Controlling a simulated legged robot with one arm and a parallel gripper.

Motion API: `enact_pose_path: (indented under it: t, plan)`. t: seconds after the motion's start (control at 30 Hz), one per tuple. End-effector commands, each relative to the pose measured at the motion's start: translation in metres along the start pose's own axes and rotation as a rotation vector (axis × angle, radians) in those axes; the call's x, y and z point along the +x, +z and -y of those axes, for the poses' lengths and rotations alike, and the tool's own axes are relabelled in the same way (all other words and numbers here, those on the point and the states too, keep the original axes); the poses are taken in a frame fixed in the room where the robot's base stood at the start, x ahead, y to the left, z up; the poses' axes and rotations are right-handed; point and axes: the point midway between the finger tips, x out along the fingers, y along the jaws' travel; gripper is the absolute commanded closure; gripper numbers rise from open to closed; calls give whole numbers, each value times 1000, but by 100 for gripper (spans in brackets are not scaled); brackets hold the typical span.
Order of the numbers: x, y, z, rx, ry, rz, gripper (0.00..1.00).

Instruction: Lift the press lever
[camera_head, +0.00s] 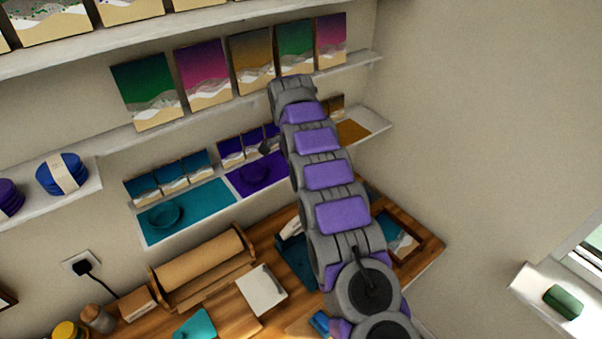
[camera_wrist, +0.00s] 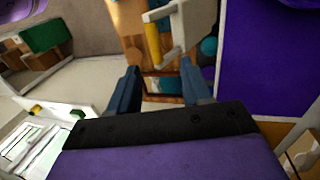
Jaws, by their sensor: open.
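In the wrist view, my gripper (camera_wrist: 160,72) is open, with its two dark blue fingers apart and nothing visible between them. Just beyond the fingertips is a pale grey frame with a bar, which looks like part of the press (camera_wrist: 181,25). A yellow cylinder (camera_wrist: 153,44), perhaps the grip of the press lever, lies along its left side. I cannot tell whether a fingertip touches the frame. In the head view, my arm runs up across the middle and my gripper cannot be made out. A teal and white item (camera_head: 291,246) on the bench is partly hidden by the arm.
A wooden bench (camera_head: 222,303) holds a brown paper roll (camera_head: 200,268), a white sheet (camera_head: 262,290) and a wooden tray (camera_head: 425,248). Wall shelves with pictures (camera_head: 205,73) and coloured mats (camera_head: 205,207) stand close around my arm. A window sill (camera_head: 540,295) is at right.

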Motion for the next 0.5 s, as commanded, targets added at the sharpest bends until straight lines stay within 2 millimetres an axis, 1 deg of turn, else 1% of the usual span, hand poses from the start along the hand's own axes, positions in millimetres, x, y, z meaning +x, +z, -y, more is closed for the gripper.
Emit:
enact_pose_path:
  t: [0.03,0.5]
  plan:
    - [-9,0,-1,0,1,0,52]
    - [-44,0,-1,0,2,1,52]
